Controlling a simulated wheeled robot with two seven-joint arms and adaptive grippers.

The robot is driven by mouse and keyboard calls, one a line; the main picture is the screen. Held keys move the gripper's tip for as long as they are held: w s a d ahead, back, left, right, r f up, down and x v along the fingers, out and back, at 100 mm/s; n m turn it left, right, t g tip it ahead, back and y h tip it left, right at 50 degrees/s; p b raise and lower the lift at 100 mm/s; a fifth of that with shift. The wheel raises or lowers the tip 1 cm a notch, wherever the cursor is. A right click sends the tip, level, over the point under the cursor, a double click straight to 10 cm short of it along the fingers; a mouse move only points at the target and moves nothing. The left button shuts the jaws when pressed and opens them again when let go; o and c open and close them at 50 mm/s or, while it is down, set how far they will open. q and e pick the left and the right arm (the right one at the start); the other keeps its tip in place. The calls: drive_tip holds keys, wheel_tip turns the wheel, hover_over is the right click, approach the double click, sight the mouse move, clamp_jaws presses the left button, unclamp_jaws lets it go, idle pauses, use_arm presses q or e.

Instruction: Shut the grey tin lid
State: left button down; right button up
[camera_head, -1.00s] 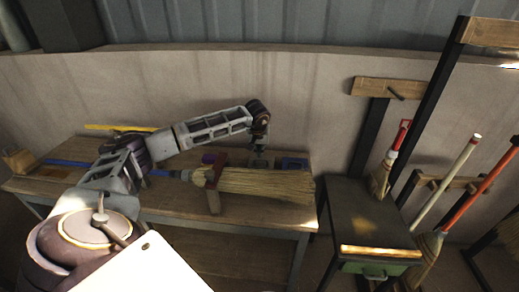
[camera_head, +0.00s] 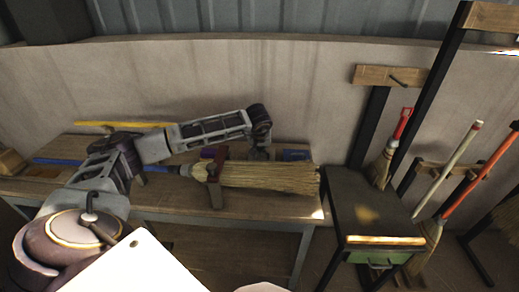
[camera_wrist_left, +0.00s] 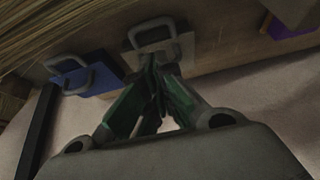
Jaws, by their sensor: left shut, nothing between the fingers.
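The grey tin (camera_wrist_left: 183,50) shows in the left wrist view against the wooden bench, with a grey loop handle (camera_wrist_left: 151,31) at its lid. My left gripper (camera_wrist_left: 154,64) is shut and empty, its fingertips right at the grey lid beside the handle; whether they touch it I cannot tell. In the head view my left gripper (camera_head: 259,154) hangs at the back of the bench, behind the broom bristles, and the grey tin is mostly hidden there. How far the lid stands open is unclear. My right gripper is out of view.
A blue tin (camera_head: 294,155) stands right of the gripper; its blue lid (camera_wrist_left: 95,72) shows a handle. A purple tin (camera_head: 212,152) is to the left. A broom (camera_head: 268,177) lies along the bench (camera_head: 165,202) in front. A wall rises behind.

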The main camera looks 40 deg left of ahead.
use_arm(q)
drive_tip(key=shift+r, duration=0.1)
drive_tip(key=shift+s+r, duration=0.15)
drive_tip(key=shift+r, duration=0.1)
drive_tip(key=v, duration=1.1)
drive_tip(key=shift+d, duration=0.15)
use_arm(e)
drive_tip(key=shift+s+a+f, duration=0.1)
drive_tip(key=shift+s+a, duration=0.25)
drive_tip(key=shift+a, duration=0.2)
use_arm(q)
drive_tip(key=shift+s, duration=0.1)
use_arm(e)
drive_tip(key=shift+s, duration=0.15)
